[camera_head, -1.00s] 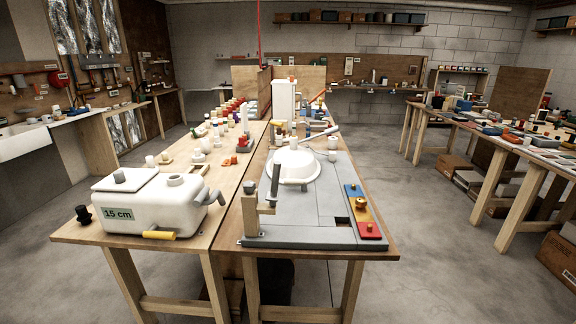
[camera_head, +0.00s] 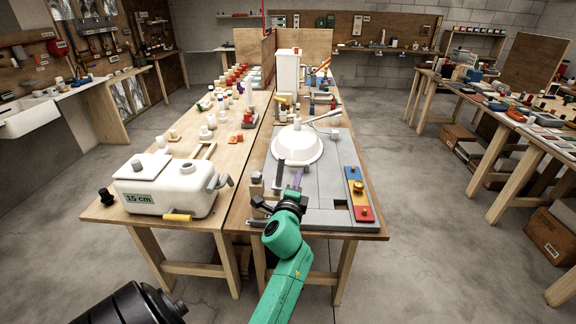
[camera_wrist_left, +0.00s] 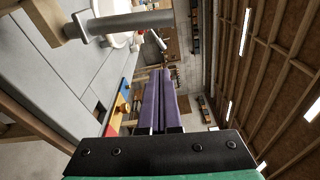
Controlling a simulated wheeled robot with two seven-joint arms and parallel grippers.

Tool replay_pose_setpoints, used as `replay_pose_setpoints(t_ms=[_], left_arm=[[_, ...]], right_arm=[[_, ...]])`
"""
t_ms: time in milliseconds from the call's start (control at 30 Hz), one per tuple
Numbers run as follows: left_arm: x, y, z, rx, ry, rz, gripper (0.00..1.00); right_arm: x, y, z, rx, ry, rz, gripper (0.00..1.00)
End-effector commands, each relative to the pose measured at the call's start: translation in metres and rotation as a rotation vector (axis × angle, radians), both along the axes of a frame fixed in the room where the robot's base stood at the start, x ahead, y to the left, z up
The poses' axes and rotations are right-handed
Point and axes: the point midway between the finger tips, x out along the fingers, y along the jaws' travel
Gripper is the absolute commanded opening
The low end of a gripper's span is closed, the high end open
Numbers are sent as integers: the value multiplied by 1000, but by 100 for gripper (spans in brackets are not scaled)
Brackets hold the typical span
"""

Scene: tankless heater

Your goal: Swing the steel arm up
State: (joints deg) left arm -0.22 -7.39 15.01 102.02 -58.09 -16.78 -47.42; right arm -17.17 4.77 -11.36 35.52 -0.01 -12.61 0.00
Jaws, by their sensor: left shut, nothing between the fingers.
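My left gripper (camera_head: 297,178) has purple fingers pressed together and empty, above the near part of a grey board (camera_head: 325,215). Its fingers also show in the left wrist view (camera_wrist_left: 161,75). A grey metal bar (camera_head: 280,176) stands upright near a wooden post (camera_head: 257,187), just left of the fingers and apart from them. The bar crosses the top of the left wrist view (camera_wrist_left: 135,22). A pale grey spout-like arm (camera_head: 325,118) slopes up to the right behind the white basin (camera_head: 299,146). I cannot tell which is the steel arm. My right gripper is not in view.
A white tank (camera_head: 165,187) marked 15 cm, with a yellow handle, stands on the left bench. A red, yellow and blue strip (camera_head: 358,195) lies on the board's right side. A white box (camera_head: 287,70) and small items stand farther back.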

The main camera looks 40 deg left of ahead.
Motion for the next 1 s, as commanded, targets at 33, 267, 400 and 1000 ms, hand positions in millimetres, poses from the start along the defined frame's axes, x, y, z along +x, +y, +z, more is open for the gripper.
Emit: replay_pose_setpoints(t_ms=[33, 267, 400, 1000], left_arm=[[10, 6, 3, 0, -1, 1, 0], [47, 32, 3, -2, 2, 1, 0], [26, 46, 7, -3, 3, 1, 0], [12, 61, 6, -103, -78, -1, 0]], right_arm=[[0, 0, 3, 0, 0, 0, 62], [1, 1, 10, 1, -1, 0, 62], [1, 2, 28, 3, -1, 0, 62], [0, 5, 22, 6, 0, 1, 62]])
